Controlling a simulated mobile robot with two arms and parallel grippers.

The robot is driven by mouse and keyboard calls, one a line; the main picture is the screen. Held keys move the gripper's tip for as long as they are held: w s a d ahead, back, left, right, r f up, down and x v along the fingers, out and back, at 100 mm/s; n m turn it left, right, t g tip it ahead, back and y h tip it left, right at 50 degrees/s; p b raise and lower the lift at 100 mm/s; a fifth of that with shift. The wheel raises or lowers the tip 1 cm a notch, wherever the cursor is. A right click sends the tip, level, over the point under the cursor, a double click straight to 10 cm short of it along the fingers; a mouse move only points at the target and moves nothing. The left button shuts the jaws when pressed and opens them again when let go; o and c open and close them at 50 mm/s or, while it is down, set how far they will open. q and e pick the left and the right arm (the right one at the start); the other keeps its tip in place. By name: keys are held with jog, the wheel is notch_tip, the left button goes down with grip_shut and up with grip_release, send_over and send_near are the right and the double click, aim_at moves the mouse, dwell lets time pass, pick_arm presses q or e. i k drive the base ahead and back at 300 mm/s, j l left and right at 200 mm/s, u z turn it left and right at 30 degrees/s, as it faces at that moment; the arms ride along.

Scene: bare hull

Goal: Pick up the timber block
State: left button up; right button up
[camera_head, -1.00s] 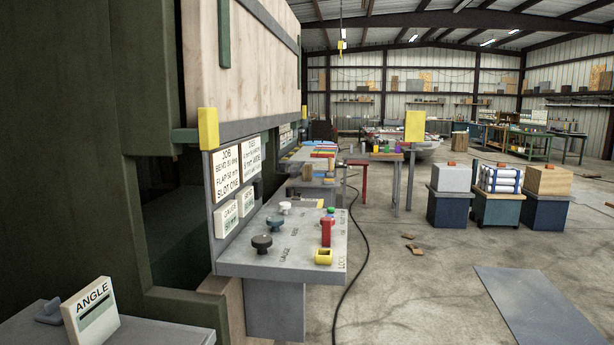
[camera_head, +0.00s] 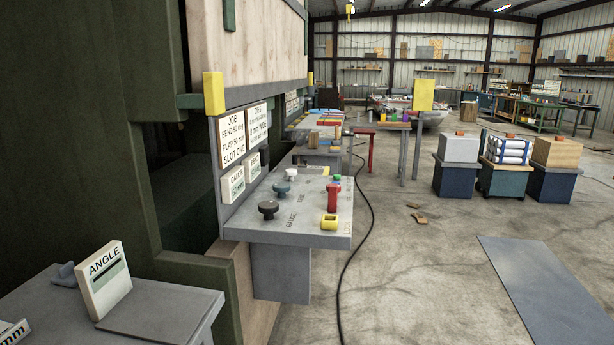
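A light-brown wooden block (camera_head: 557,152) with a small orange piece on top rests on a dark blue stand (camera_head: 551,184) at the far right; it looks like timber. A much smaller wood-coloured block (camera_head: 313,139) sits on a grey bench beyond the control shelf, too small to make out well. Neither of my grippers shows in the head view, and nothing is seen touching either block.
A grey control shelf (camera_head: 300,222) with knobs and a red lever (camera_head: 333,197) juts out from a large green machine (camera_head: 70,120) at left. A grey bench (camera_head: 165,312) bears an ANGLE sign (camera_head: 103,278). A black cable (camera_head: 354,250) crosses the open floor; a grey plate (camera_head: 540,285) lies at right.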

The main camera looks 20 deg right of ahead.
aim_at(313, 136)
jog(key=i+l+z, duration=0.85)
jog(key=z, duration=0.15)
jog(key=i+l+z, duration=0.3)
jog(key=i, duration=0.25)
jog(key=i+l+z, duration=0.1)
jog(key=i+z, duration=0.25)
jog(key=i, duration=0.2)
jog(key=i+j+u, duration=0.1)
jog(key=i+u, duration=0.15)
jog(key=i, duration=0.35)
jog(key=i+u, duration=0.3)
jog(key=i, duration=0.3)
jog(key=i+l+u, duration=0.25)
jog(key=i, duration=0.3)
jog(key=i+u, duration=0.25)
jog(key=i, duration=0.2)
jog(key=i+u, duration=0.3)
jog(key=i, duration=0.2)
jog(key=i+l+u, duration=0.1)
jog(key=i+u, duration=0.15)
jog(key=i, duration=0.2)
jog(key=i+l+u, duration=0.25)
jog(key=i, duration=0.2)
